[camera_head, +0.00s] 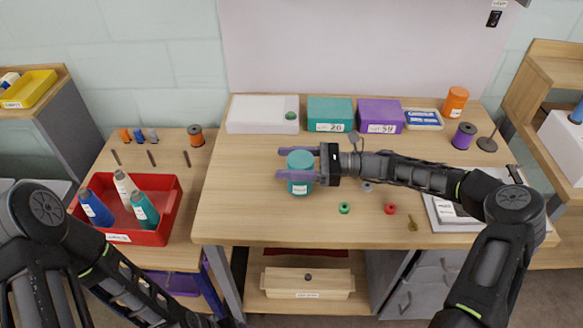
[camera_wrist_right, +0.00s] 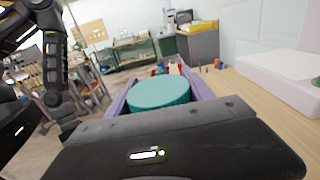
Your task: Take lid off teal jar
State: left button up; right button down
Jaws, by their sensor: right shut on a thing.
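The teal jar (camera_head: 299,187) stands upright on the wooden table with a white label on its front. Its teal lid (camera_head: 300,159) sits on top, and it also shows in the right wrist view (camera_wrist_right: 158,93). My right gripper (camera_head: 283,163) comes in from the right, with its purple fingers on either side of the lid, shut on it. In the right wrist view the lid lies between the two fingers. My left arm is at the lower left in the head view; its gripper is not in view.
Behind stand a white box (camera_head: 263,114), a teal box (camera_head: 330,113) and a purple box (camera_head: 380,115). An orange jar (camera_head: 455,102) and a purple spool (camera_head: 464,135) are at the right. Small green (camera_head: 345,208) and red (camera_head: 390,209) rings lie in front. A red bin (camera_head: 160,225) holds cones at left.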

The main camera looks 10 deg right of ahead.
pick_arm(q)
jog(key=shift+f+b, duration=0.35)
jog(key=shift+f, duration=0.1)
pick_arm(e)
notch_tip(320, 180, up, 9)
jog(key=shift+r, duration=0.15)
pick_arm(q)
jog(key=shift+s, duration=0.1)
pick_arm(e)
jog(key=shift+s, duration=0.1)
